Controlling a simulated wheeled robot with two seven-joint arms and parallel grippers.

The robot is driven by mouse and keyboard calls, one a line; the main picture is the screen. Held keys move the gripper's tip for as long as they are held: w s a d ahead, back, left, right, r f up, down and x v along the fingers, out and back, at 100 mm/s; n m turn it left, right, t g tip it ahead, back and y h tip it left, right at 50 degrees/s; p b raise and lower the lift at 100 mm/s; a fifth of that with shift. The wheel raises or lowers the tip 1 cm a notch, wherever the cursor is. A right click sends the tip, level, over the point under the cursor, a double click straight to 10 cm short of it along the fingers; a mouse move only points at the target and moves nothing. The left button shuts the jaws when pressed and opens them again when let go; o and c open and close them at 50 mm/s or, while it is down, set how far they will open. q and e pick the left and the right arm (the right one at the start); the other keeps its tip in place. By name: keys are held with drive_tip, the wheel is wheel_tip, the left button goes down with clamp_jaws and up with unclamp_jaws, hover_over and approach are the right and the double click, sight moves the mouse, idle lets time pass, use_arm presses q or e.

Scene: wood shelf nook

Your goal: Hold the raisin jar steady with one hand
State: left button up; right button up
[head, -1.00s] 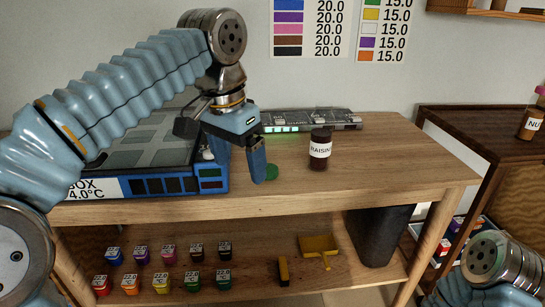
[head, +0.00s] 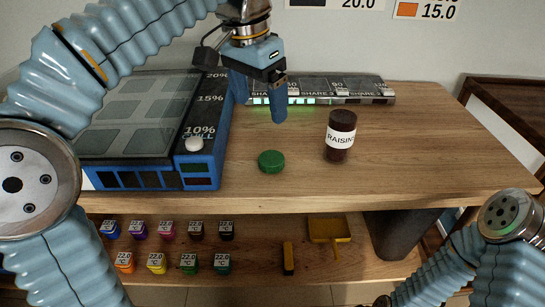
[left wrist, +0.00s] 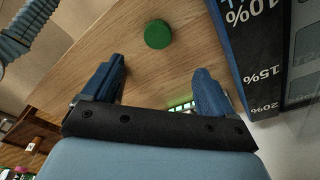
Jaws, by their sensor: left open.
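The raisin jar (head: 341,120) is dark brown with a white label reading RAISINS. It stands upright on the wooden table top (head: 430,140), right of centre in the head view. The left wrist view does not show it. My left gripper (head: 260,106) is open and empty above the table, to the left of the jar and apart from it. A round green disc, seemingly a lid (head: 271,161), lies on the table left of the jar. It also shows in the left wrist view (left wrist: 158,34), beyond the open fingers. My right arm shows at the lower right, but its gripper does not.
A blue cooling box (head: 160,160) with a glass top stands at the left of the table. A grey strip with green lights (head: 320,90) lies along the back. The table right of the jar is clear.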

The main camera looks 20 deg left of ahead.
use_arm(q)
drive_tip(key=b, duration=0.2)
hover_over(272, 158)
drive_tip(key=s+a, duration=0.1)
wheel_tip(272, 158, down, 8)
drive_tip(key=shift+a, duration=0.1)
drive_tip(key=shift+f, duration=0.2)
drive_tip(key=f, duration=0.3)
drive_tip(key=w+d+f, duration=0.1)
drive_tip(key=f, duration=0.1)
drive_tip(key=c, duration=1.1)
